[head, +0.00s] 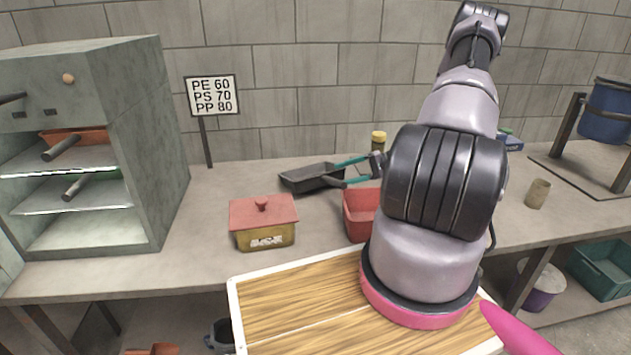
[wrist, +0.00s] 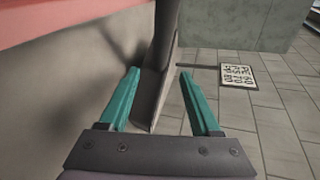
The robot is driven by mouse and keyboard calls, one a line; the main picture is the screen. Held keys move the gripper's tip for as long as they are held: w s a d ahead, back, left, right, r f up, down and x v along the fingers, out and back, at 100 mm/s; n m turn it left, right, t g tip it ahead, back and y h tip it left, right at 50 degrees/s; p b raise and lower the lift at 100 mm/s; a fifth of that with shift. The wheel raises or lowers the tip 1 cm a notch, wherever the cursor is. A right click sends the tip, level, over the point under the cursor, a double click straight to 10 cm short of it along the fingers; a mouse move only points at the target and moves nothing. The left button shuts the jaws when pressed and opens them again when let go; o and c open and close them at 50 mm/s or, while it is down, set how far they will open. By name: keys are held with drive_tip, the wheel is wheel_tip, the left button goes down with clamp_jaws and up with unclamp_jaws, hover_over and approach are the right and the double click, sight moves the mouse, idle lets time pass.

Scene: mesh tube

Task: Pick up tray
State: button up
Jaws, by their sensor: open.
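The dark tray (head: 308,178) lies on the workbench, left of my gripper. My gripper (head: 340,174) is open, with its two teal fingers pointing left at the tray's right end. In the wrist view, the fingers (wrist: 159,72) stand apart on either side of a dark grey part of the tray (wrist: 153,100). I cannot tell whether either finger touches it. My arm hides part of the bench to the right of the gripper.
A red bin (head: 359,215) stands just in front of the gripper. A red-lidded box (head: 263,222) is front left. A cabinet (head: 135,150) with shelves stands left, and a sign (head: 212,95) stands behind. Bare bench lies left of the tray.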

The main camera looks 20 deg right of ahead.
sight(322, 180)
drive_tip(key=x, duration=0.4)
drive_tip(key=shift+w+a+f, duration=0.2)
drive_tip(key=shift+a, duration=0.15)
clamp_jaws()
